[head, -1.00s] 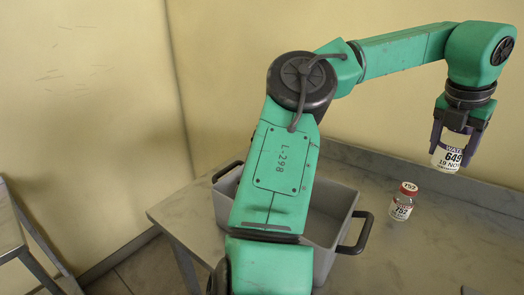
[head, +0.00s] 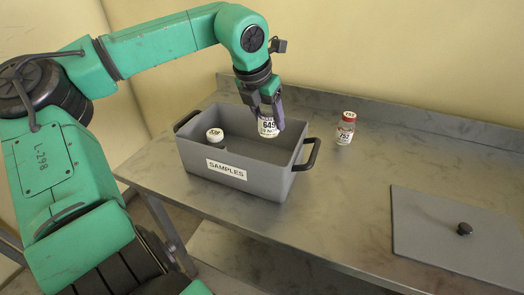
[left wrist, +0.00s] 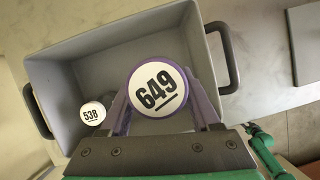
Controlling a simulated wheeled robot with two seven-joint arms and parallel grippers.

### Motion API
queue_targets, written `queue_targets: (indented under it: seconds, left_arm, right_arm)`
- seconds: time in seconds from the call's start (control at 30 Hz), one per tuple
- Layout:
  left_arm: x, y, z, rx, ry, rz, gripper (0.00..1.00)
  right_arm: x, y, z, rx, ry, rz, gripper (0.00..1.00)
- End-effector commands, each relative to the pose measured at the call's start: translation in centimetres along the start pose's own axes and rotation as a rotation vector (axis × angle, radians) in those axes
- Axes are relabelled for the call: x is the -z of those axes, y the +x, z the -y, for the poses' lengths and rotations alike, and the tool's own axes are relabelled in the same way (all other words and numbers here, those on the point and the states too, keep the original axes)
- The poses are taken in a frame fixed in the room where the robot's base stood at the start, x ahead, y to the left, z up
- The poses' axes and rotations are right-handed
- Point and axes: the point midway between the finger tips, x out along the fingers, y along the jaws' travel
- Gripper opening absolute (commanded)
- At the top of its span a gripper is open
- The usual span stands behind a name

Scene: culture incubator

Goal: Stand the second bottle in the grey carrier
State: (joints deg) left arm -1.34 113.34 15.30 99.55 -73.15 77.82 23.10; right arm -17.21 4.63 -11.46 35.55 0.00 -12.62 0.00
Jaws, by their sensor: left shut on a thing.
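The grey carrier (head: 285,178), labelled "SAMPLES", stands open on the metal table. My left gripper (head: 266,103) is shut on the bottle marked 649 (head: 268,127) and holds it upright over the right part of the carrier.
A red-capped bottle marked 752 (head: 345,130) stands on the table right of the carrier. A flat grey lid (head: 430,238) with a black knob lies at the right. The carrier's black handle (head: 308,155) sticks out toward the 752 bottle. A wall rises behind.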

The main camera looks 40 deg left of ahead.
Motion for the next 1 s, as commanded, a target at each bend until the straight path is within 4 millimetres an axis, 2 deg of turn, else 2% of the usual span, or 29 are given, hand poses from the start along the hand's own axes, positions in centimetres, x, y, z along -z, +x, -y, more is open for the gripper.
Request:
queue_targets:
  seconds: [0.1,0.2,0.5,0.9,0.93,0.97,1.0]
  left_arm:
    - [1.6,3.7,0.1,0.007,0.000,-0.003,0.03]
    - [2.5,5.9,0.1,0.004,0.000,-0.001,0.03]
    - [4.5,10.7,0.0,0.001,-0.001,-0.001,0.03]
    - [4.7,11.5,0.0,-0.001,-0.001,0.001,0.03]
    - [4.7,11.3,0.0,-0.001,-0.001,0.001,0.75]
    - [4.7,11.3,0.0,-0.001,-0.001,0.000,0.86]
    - [4.7,11.3,0.0,-0.001,-0.001,0.000,0.93]
  right_arm:
    - [-0.1,0.1,0.0,0.001,0.000,0.002,0.50]
    - [-0.1,-0.1,0.1,0.001,0.000,0.002,0.50]
    - [-0.1,-0.4,0.1,0.001,0.000,0.002,0.50]
    - [-0.1,0.3,0.1,0.001,0.001,0.001,0.50]
    - [-0.1,0.1,0.1,0.001,0.001,0.001,0.50]
    - [-0.1,0.1,0.1,0.001,0.001,0.001,0.50]
    - [-0.1,0.1,0.1,0.001,0.001,0.001,0.50]
